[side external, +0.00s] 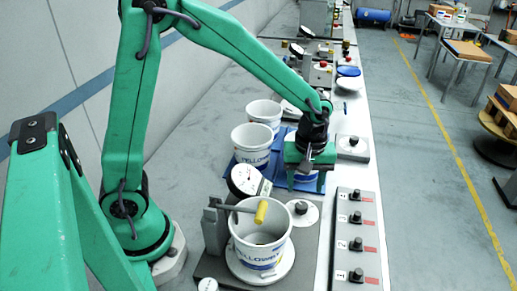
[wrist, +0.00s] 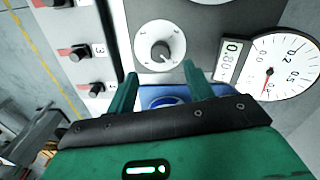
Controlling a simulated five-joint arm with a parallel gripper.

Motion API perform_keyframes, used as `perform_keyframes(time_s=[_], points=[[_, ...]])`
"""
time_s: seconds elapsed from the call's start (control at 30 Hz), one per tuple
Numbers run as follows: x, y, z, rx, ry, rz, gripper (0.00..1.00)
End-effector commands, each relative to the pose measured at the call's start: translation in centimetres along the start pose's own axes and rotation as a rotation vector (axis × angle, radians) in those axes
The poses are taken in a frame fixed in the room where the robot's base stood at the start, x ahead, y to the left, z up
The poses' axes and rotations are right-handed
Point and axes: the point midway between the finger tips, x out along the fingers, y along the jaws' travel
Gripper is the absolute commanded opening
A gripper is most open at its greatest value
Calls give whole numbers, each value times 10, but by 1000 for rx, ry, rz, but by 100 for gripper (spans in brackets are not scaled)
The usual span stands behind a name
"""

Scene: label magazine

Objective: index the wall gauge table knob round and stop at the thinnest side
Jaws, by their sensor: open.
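My green gripper (side external: 305,183) is open and empty, pointing down behind the wall gauge. The gauge's knob (side external: 300,207) is dark and stands on a round white plate. In the wrist view the knob (wrist: 160,50) lies just beyond and between my open fingertips (wrist: 160,73), apart from them. A white tub (side external: 262,245) with blue lettering stands on the round gauge table (side external: 284,277), with a yellow-tipped arm (side external: 261,211) over its rim. The dial (side external: 244,180) also shows in the wrist view (wrist: 280,62), its red needle pointing downward. The small display (wrist: 229,60) seems to read 0.80.
A panel (side external: 357,235) with several black knobs and red labels lies right of the gauge. White tubs (side external: 252,145) stand on a blue tray (side external: 244,171) behind it. Another knob box (side external: 352,147) sits right of my gripper. The aisle floor is clear.

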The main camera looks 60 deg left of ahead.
Motion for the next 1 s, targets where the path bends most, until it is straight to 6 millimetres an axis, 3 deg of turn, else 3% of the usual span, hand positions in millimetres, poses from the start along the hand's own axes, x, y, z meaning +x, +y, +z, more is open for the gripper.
perform_keyframes(time_s=[0.6,1.0], points=[[65,0,0,1,0,-1,52],[73,0,0,1,0,1,52]])
